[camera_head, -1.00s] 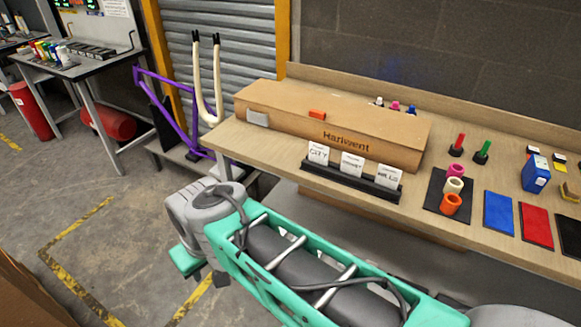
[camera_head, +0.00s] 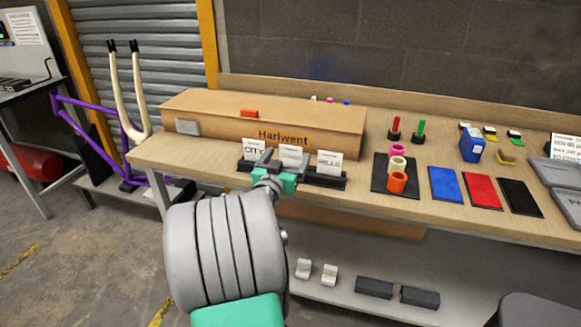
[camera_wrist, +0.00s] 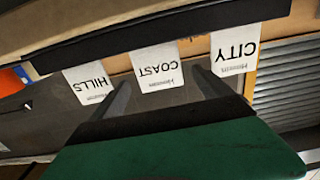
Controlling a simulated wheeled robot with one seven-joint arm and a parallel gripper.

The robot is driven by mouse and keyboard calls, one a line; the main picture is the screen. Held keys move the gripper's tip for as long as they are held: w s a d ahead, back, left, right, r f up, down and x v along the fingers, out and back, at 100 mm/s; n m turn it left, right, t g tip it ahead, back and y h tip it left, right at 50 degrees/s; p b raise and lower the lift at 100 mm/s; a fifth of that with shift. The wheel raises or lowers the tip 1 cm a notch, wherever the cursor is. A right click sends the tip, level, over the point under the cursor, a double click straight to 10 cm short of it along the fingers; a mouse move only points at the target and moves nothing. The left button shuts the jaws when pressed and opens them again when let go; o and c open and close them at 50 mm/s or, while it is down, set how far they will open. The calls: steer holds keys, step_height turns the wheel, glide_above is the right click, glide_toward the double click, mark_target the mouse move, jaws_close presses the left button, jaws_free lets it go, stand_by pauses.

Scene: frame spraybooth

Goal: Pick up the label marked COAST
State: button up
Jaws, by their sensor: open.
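The COAST label (camera_head: 291,155) is a white card standing in a black holder (camera_head: 326,180), between the CITY label (camera_head: 254,150) on the left and the HILLS label (camera_head: 330,163) on the right. My gripper (camera_head: 279,162) is at the holder, just in front of the COAST label, and hides the card's lower part in the head view. In the wrist view, upside down, the COAST label (camera_wrist: 157,68) shows between my two open fingers (camera_wrist: 164,92). HILLS (camera_wrist: 90,85) and CITY (camera_wrist: 234,48) lie outside them. I cannot tell whether the fingers touch the card.
A long brown Harlwent box (camera_head: 225,122) stands right behind the holder. To the right are a dark mat (camera_head: 380,181) with coloured rings and blue (camera_head: 445,184), red (camera_head: 483,190) and black panels. The bench's front edge lies close before the holder.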

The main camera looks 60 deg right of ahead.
mark_target(291, 152)
steer(key=d, duration=0.4)
steer(key=w+d, duration=0.1)
steer(key=d, duration=0.1)
steer(key=shift+f+p, duration=0.2)
steer(key=shift+p, duration=0.2)
steer(key=shift+c, duration=0.6)
steer(key=c, duration=1.3)
steer(key=shift+r, duration=0.1)
